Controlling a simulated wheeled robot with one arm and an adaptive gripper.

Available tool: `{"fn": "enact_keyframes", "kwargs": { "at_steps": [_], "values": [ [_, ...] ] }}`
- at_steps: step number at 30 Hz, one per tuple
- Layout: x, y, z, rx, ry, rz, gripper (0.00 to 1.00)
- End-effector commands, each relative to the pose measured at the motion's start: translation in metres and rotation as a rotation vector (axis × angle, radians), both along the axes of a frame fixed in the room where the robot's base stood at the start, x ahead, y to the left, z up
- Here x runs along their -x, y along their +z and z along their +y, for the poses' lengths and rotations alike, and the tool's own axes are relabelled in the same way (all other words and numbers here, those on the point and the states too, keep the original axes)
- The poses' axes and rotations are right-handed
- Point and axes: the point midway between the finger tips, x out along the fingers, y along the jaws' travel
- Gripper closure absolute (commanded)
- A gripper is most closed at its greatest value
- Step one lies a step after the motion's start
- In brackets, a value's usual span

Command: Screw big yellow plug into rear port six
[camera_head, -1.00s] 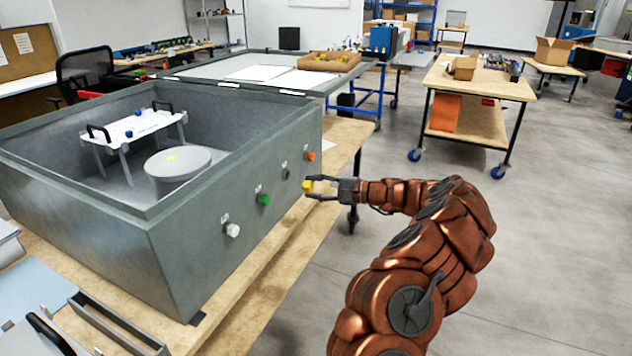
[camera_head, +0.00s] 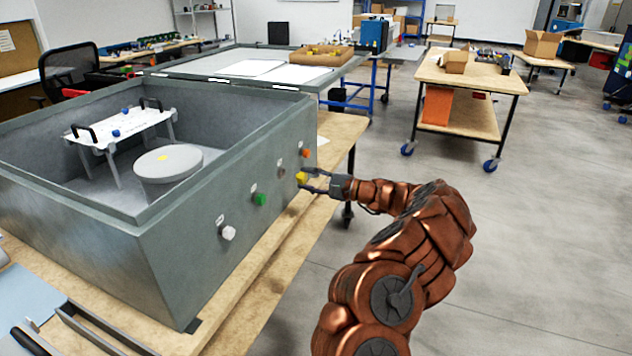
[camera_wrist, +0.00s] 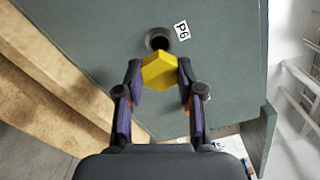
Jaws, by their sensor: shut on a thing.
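The big yellow plug (camera_head: 301,177) is between the fingers of my gripper (camera_head: 308,179), just off the outer wall of the grey analyser box (camera_head: 160,262). In the wrist view the yellow plug (camera_wrist: 159,71) shows its faceted head, with my gripper (camera_wrist: 158,78) shut on it. The dark round port six (camera_wrist: 158,39), with a P6 label (camera_wrist: 182,30) beside it, is just beyond the plug and looks empty. The plug appears apart from the port and covers its near edge; the exact gap cannot be told.
A white plug (camera_head: 228,233), a green plug (camera_head: 260,198) and an orange plug (camera_head: 306,153) sit along the same wall. A wooden table (camera_head: 262,296) carries the box. Open floor lies to the right, with a wheeled cart (camera_head: 470,76) farther back.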

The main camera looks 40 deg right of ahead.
Motion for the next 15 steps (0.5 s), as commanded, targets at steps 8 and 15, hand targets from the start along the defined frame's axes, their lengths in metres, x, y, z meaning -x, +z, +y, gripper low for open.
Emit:
{"fn": "enact_keyframes", "kwargs": {
  "at_steps": [8,15],
  "values": [
    [-0.014,-0.004,0.008,0.044,-0.001,-0.027,1.00],
    [-0.015,-0.005,0.009,0.165,-0.001,-0.099,1.00]
  ]
}}
